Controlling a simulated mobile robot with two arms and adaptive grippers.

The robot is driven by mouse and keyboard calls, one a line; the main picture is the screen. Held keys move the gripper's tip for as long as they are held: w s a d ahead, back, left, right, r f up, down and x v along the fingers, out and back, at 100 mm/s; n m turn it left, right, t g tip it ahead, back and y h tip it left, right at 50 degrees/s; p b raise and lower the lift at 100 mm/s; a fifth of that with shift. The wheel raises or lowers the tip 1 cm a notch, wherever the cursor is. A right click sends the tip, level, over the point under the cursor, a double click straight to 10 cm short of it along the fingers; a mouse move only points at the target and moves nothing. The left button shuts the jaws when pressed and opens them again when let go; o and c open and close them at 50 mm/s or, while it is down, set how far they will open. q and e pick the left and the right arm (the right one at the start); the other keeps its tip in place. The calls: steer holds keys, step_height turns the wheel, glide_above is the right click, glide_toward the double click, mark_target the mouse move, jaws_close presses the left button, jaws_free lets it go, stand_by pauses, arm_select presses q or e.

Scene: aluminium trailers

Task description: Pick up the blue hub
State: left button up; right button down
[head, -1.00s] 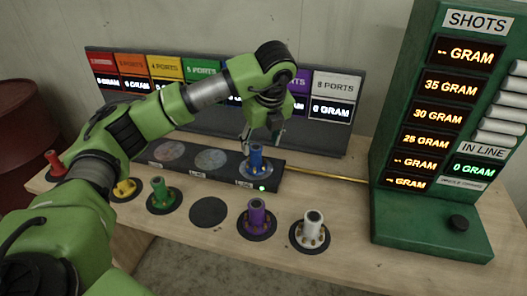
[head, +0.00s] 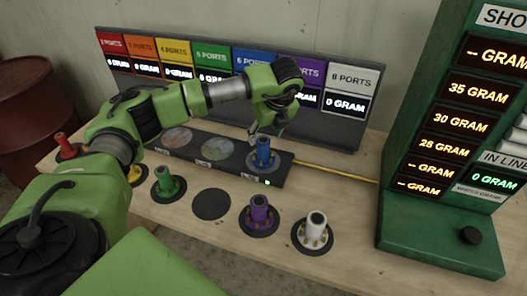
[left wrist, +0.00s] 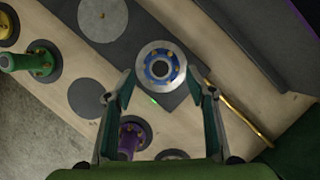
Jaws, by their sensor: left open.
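The blue hub (head: 264,155) stands upright on the right-hand round spot of a dark weighing strip (head: 231,158), beside a lit green light. My left gripper (head: 266,132) is open just above it, pointing down. In the left wrist view the blue hub (left wrist: 160,68) is seen from above, a ring with blue around a dark bore. It lies between the two spread fingertips of my left gripper (left wrist: 161,74); no contact with it shows. The exact height gap is hard to tell. My right gripper is not in view.
Purple (head: 259,214), white (head: 316,232) and green (head: 167,182) hubs stand on dark discs along the front of the wooden bench. An empty dark disc (head: 211,204) lies between green and purple. A display panel (head: 340,120) stands behind; a green shots machine (head: 440,235) stands right.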

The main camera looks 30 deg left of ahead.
mark_target(263, 140)
arm_select(q)
steer(key=p+x, duration=0.1)
steer(key=x, duration=0.3)
steer(key=shift+w+a+f+p, duration=0.1)
steer(key=shift+w+f+p, duration=0.05)
steer(key=shift+p, duration=0.2)
steer(key=shift+f, duration=0.15)
jaws_close()
steer(key=shift+w, duration=0.1)
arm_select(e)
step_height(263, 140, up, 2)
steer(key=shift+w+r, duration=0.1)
